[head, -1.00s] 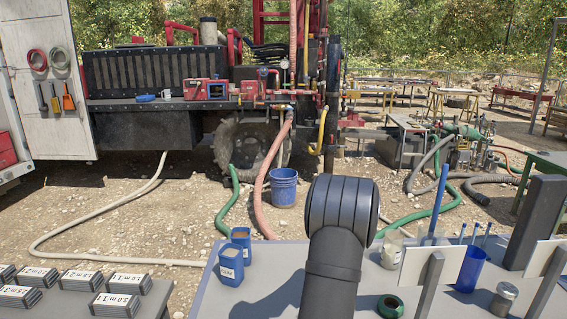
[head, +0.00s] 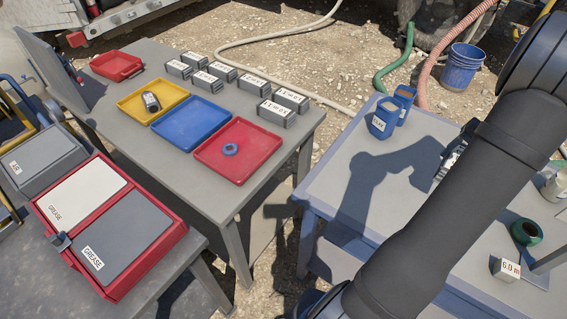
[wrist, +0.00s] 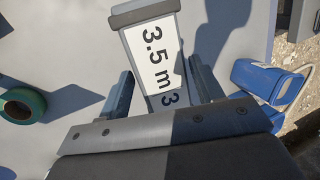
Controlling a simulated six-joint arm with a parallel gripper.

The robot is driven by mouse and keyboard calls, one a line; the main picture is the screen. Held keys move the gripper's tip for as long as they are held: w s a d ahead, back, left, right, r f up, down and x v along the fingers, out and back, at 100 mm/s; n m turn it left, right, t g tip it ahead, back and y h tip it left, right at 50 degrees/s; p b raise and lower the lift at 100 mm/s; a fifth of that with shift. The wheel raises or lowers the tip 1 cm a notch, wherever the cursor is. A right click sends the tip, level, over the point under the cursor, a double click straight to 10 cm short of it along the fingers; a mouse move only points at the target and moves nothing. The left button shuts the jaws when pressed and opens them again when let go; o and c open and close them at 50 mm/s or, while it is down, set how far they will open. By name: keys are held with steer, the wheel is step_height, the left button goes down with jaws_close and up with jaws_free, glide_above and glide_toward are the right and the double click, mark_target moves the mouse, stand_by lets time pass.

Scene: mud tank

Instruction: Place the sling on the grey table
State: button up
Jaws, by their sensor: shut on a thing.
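The sling (wrist: 150,45) is a grey folded pack with a white label reading 3.5 m. My gripper (wrist: 163,85) is shut on it, one finger on each side in the wrist view. In the head view my arm hides most of the gripper, and only a small part shows at the arm's left edge, over the blue-framed table (head: 335,190). The grey table (head: 220,205) stands to the left, across a gap. Several labelled packs (head: 208,82) lie along its far side. Its front right corner is bare.
On the grey table are a yellow tray (head: 128,106) with a dark item, a blue tray (head: 195,125) and a red tray (head: 262,150) with a blue ring. Blue containers (head: 381,125) and a green tape roll (head: 526,232) stand on the blue-framed table. A red grease case (head: 140,265) is front left.

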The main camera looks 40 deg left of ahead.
step_height(320, 180, up, 4)
steer(key=shift+r, duration=0.1)
steer(key=s+a+n, duration=0.3)
steer(key=a, duration=2.9)
steer(key=s+a+n+g+h, duration=0.1)
steer(key=s+a, duration=1)
steer(key=a, duration=0.2)
steer(key=s+a+n, duration=0.1)
steer(key=s+a, duration=0.9)
steer(key=a, duration=0.3)
steer(key=s+a+n, duration=0.1)
steer(key=s+a, duration=0.2)
steer(key=s, duration=0.4)
steer(key=s+a, duration=0.4)
steer(key=s, duration=0.3)
steer(key=n+h, duration=0.1)
steer(key=n, duration=0.2)
glide_above(61, 314)
steer(key=w, duration=0.1)
steer(key=shift+g, duration=0.4)
steer(key=f, duration=1)
steer(key=shift+w+d+f, duration=0.25)
steer(key=shift+d+f, duration=0.05)
steer(key=shift+f, duration=2.3)
steer(key=shift+f, duration=0.1)
